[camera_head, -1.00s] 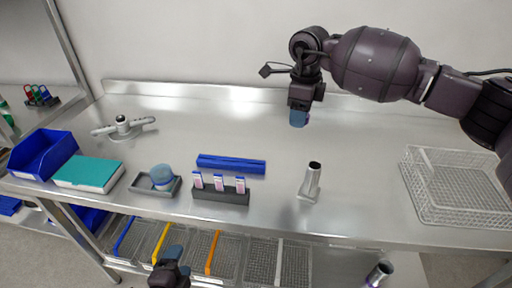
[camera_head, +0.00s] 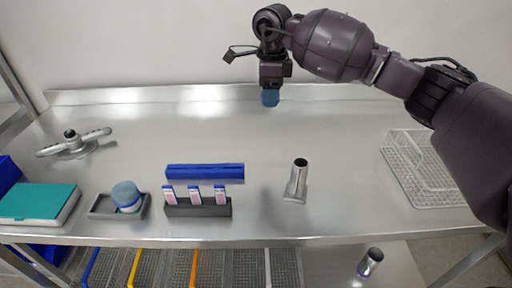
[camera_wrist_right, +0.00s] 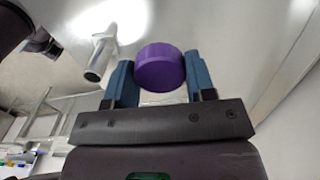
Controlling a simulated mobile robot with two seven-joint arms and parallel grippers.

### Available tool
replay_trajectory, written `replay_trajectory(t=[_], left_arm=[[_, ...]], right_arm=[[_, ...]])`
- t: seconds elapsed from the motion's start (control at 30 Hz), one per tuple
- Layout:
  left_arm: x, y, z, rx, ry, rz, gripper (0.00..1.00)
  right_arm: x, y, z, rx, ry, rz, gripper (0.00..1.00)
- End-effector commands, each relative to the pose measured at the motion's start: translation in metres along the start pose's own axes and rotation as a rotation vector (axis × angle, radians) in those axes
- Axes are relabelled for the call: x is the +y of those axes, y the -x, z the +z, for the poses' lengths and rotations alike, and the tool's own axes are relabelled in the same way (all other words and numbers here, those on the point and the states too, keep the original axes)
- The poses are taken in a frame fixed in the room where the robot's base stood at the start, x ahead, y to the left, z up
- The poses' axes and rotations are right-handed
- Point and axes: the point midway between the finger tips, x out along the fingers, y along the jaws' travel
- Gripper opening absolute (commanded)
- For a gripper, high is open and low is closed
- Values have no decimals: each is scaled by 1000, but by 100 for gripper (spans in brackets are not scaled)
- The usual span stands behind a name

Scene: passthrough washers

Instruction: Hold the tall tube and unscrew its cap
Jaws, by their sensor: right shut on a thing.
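My right gripper (camera_head: 270,98) is in the air over the back of the steel table. In the right wrist view its blue fingers (camera_wrist_right: 152,85) are shut on a round purple cap (camera_wrist_right: 160,67) with a ribbed side. Whether a tube is attached to the cap is hidden. No tall tube can be made out for certain. A silver cylinder (camera_head: 299,178) with a dark open top stands on a small foot on the table; it also shows in the right wrist view (camera_wrist_right: 101,55). My left gripper is out of view.
Another silver cylinder (camera_head: 371,261) with purple is below.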

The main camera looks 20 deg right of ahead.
Motion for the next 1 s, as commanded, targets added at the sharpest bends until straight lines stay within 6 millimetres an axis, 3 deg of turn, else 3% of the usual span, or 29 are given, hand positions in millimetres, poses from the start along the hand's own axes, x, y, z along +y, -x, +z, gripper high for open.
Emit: replay_trajectory(t=[0.03,0.4,0.53,0.83,1.0], left_arm=[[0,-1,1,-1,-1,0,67],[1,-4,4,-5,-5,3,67],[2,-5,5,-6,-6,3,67],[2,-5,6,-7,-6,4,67],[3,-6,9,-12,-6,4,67]], right_arm=[[1,-15,0,2,0,7,22],[1,-94,0,1,-2,6,22],[1,-112,0,1,0,5,22],[1,-130,0,1,-1,3,22],[1,-157,0,2,-2,6,22]])
